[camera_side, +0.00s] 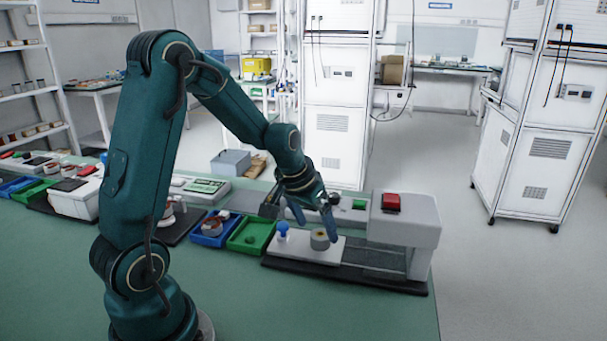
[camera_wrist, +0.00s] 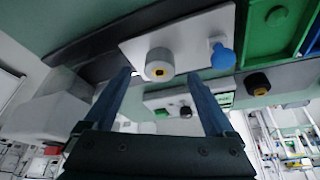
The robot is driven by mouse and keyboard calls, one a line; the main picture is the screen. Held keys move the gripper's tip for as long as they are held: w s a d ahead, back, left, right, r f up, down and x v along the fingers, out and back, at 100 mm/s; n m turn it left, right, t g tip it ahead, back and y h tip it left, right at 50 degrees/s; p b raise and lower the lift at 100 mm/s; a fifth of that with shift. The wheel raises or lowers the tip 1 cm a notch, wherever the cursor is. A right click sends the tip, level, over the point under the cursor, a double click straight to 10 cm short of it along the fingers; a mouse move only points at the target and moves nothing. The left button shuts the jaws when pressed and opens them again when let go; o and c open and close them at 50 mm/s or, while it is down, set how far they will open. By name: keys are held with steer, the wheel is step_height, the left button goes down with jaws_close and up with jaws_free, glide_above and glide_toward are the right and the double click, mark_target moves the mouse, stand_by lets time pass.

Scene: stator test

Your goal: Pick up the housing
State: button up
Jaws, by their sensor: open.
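The housing appears to be the short grey cylinder (camera_side: 320,240) with a yellowish-brown centre, standing on a white plate (camera_side: 291,247) of the test fixture. In the wrist view the cylinder (camera_wrist: 160,57) sits just beyond the gap between my fingertips, and the white plate (camera_wrist: 190,30) is behind it. My gripper (camera_side: 317,230) is open, with its fingers pointing down at the cylinder; it shows in the wrist view too (camera_wrist: 160,74). Nothing is held. I cannot tell whether either finger touches the cylinder.
A blue knob (camera_side: 282,230) stands on the plate beside the cylinder, close to one finger; it shows in the wrist view (camera_wrist: 222,55). A grey unit with a red button (camera_side: 391,202) rises at the right. Green (camera_side: 249,235) and blue (camera_side: 214,228) trays lie left.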

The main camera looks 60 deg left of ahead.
steer(key=shift+x, duration=1.35)
jaws_close()
steer(key=shift+r, duration=0.1)
